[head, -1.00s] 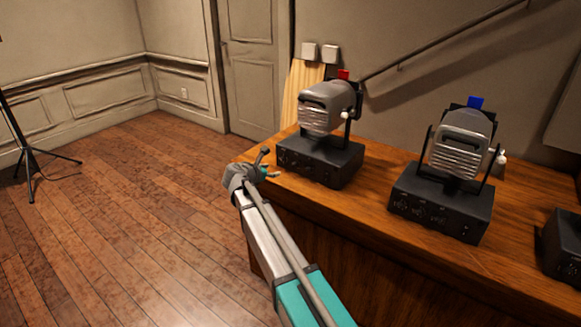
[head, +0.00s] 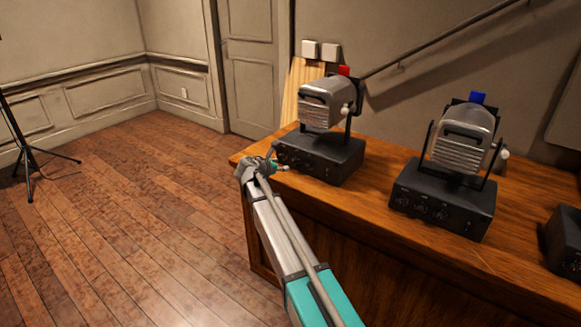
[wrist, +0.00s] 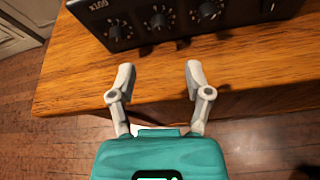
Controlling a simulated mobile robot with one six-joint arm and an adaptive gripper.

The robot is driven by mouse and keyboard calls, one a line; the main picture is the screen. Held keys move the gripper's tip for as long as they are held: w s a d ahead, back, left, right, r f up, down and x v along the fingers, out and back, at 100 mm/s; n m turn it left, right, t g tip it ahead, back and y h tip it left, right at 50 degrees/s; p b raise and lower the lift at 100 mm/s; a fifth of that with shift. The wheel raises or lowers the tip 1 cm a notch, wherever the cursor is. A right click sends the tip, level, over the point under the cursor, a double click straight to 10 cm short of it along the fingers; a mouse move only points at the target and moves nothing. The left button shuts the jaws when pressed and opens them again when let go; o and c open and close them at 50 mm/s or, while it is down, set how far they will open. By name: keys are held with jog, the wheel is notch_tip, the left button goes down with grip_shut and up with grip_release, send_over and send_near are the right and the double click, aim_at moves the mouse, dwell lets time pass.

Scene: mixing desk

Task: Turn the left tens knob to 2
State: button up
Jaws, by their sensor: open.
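The left black control box (head: 322,162) stands near the desk's left end, under a grey lamp with a red tab. Its front shows small dark knobs. In the wrist view the box (wrist: 85,18) fills the top edge, with a row of knobs: one (wrist: 116,29) by a label like "X100", a middle one (wrist: 160,20) and another (wrist: 207,11). Labels by the other knobs and the pointer settings are too small to read. My gripper (wrist: 160,75) is open and empty over the desk edge, apart from the knobs. In the head view my gripper (head: 280,165) is at the box's left front corner.
The wooden desk (head: 400,240) has a bare strip before the boxes. A second box (head: 440,200) with a blue-tabbed lamp (head: 465,135) stands to the right, and another dark box (head: 563,240) at the right edge. The floor (head: 130,230) left of the desk is clear.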

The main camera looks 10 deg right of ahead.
aim_at(293, 162)
jog(key=b+x, duration=0.2)
jog(key=x, duration=0.5)
jog(key=shift+w+d+f, duration=0.15)
jog(key=shift+w+d, duration=0.05)
jog(key=shift+d, duration=0.05)
jog(key=shift+c, duration=0.2)
grip_shut()
